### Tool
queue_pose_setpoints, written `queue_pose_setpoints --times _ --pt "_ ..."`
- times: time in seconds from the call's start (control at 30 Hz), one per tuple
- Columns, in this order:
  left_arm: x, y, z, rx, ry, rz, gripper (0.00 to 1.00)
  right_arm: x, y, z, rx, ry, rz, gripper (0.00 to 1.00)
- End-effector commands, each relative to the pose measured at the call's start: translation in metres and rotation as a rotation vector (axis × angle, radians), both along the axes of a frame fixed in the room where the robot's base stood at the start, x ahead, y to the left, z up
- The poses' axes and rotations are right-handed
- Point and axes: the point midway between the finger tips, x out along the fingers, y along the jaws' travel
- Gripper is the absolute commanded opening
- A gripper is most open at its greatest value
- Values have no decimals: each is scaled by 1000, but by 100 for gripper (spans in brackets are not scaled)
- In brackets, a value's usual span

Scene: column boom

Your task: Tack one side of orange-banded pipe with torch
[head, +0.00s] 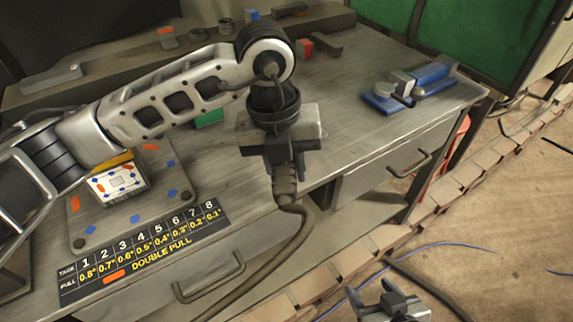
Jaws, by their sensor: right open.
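My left gripper (281,150) hangs over the front of the steel bench at the end of my arm. Its jaws look closed around the torch, whose ribbed grey neck (285,185) comes out below them and runs into a thick cable. The torch tip is hidden. My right gripper (392,303) is at the bottom edge, open and empty, low in front of the bench. A metal plate (178,205) with orange and blue marks lies on the bench at left, with a white marked block (117,184) on it. I cannot make out an orange-banded pipe; my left arm covers part of the bench.
A black tack and pull chart (145,250) lies along the bench's front left edge. Blue tools (408,90) lie at the bench's right end. A drawer handle (408,167) sticks out in front. Cables lie on the floor at right. The bench top right of centre is clear.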

Motion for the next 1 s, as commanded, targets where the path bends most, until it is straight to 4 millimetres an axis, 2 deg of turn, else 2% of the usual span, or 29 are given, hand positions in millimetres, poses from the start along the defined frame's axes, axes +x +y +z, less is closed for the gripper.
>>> queue_pose_setpoints --times 0.13,1.0 --pt "-1 0 6 -2 -2 -1 6 1 4 0 10 3 0 59" --pt "-20 3 72 -2 -3 0 6 -1 0 44 0 7 0 59"
